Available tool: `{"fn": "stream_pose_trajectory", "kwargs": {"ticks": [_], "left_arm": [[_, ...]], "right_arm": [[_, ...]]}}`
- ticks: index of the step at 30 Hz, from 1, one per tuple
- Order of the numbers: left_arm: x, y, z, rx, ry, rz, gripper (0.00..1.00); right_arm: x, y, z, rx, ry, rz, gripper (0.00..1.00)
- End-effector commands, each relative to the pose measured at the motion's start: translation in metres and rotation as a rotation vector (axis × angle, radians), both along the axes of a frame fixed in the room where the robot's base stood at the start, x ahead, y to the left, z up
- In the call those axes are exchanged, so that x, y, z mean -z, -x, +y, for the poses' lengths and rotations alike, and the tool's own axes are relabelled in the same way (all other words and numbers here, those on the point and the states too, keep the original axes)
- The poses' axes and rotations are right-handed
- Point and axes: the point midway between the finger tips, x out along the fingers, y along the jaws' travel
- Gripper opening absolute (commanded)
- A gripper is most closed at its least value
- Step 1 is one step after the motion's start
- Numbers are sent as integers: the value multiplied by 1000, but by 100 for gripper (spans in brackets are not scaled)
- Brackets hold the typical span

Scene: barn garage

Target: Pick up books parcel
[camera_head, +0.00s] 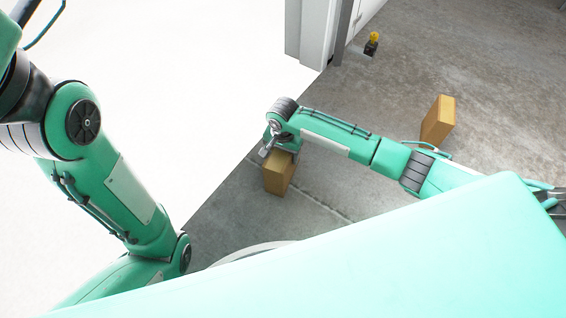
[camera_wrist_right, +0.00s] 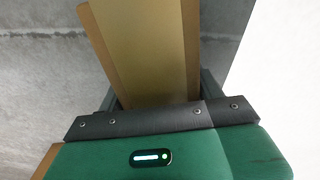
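A brown box-shaped parcel (camera_head: 278,176) is under the end of my right arm in the head view. No label shows, so I cannot tell if it is the books parcel. My right gripper (camera_head: 281,152) is at its upper end. In the right wrist view the parcel (camera_wrist_right: 146,50) lies between the dark fingers, which flank it closely; whether they press on it is hidden. I cannot tell if it rests on the floor. A second, similar parcel (camera_head: 438,121) stands on the floor behind my right arm. My left gripper is out of view.
The concrete floor (camera_head: 420,75) is mostly clear. A white post (camera_head: 313,35) stands at the top centre, with a small black and yellow object (camera_head: 372,43) beside it. Bright white ground (camera_head: 190,75) lies to the left beyond the floor's edge.

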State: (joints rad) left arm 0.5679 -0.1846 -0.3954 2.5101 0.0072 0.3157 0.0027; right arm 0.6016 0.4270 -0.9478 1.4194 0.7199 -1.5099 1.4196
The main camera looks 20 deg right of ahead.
Motion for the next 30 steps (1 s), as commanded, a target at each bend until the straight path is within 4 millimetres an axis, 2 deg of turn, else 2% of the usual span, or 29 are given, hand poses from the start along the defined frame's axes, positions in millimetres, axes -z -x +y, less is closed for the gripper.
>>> {"fn": "stream_pose_trajectory", "kwargs": {"ticks": [1, 10, 22, 30], "left_arm": [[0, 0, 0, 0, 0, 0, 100], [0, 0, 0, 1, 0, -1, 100], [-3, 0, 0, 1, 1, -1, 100], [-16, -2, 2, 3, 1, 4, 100]], "right_arm": [[0, 0, 0, 0, 0, 0, 58], [0, 0, 0, 0, 1, 1, 0], [-5, -1, 0, 0, -2, -1, 0], [-29, -1, 1, -1, -3, -3, 0]]}}
